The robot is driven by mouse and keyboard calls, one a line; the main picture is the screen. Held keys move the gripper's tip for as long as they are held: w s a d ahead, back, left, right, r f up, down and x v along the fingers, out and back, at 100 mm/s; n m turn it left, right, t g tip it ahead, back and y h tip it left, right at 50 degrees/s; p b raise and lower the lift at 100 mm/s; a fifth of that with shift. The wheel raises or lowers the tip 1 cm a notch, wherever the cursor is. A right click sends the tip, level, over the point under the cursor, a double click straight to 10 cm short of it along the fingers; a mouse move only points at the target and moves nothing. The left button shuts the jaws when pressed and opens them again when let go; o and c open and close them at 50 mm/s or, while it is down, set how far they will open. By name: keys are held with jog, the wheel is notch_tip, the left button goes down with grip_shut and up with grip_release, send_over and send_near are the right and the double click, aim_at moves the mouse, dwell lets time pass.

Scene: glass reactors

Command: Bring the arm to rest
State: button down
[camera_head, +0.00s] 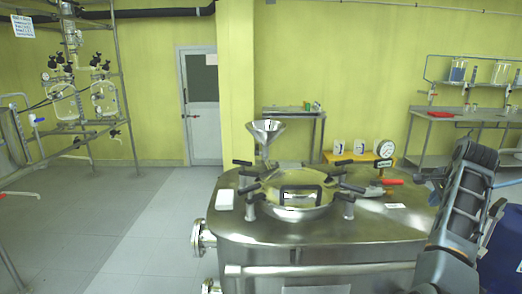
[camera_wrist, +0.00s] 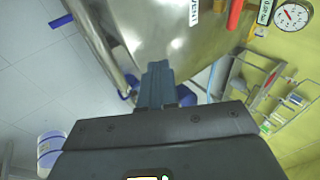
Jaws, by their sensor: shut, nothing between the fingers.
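My arm (camera_head: 466,205) shows at the right of the head view, folded upright beside the right end of a steel vessel (camera_head: 320,240). My gripper (camera_wrist: 157,70) shows in the wrist view with its fingers together and nothing between them. Its fingertips point toward the vessel's edge, and the steel surface fills the top of that view (camera_wrist: 150,30). I cannot tell whether the fingers touch the vessel or are apart from it. In the head view the fingers cannot be made out clearly.
The vessel has a round lid (camera_head: 297,190) with clamps, a funnel (camera_head: 265,135), a pressure gauge (camera_head: 387,149) and a red handle (camera_head: 392,182). A side table (camera_head: 440,117) stands behind my arm. Glass reactors (camera_head: 65,100) stand far left. Floor (camera_head: 110,215) on the left is clear.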

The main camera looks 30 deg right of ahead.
jog(key=s+a+f+n+t+h, duration=0.1)
jog(key=s+a+f+n+t, duration=0.15)
jog(key=a+f+n, duration=0.45)
jog(key=s+a+f+n+t+h, duration=0.1)
jog(key=s+a+f+n, duration=0.25)
jog(key=a, duration=0.75)
jog(key=s+a+f+n+t, duration=0.1)
jog(key=s+a+f+n, duration=0.3)
jog(key=a, duration=0.5)
jog(key=s+a+r+n+t+y, duration=0.1)
jog(key=s+a+n+t+y, duration=0.2)
jog(key=a, duration=0.5)
jog(key=s+a+n+t, duration=0.1)
jog(key=s+a+n, duration=0.35)
jog(key=a, duration=0.35)
jog(key=s+a+r+n+t+y, duration=0.1)
jog(key=s+a+r+y, duration=0.3)
jog(key=s+a+r, duration=0.6)
jog(key=shift+s+a+r+n+t, duration=0.4)
jog(key=shift+s+a+n, duration=0.1)
jog(key=shift+a+n, duration=0.35)
jog(key=shift+d, duration=0.2)
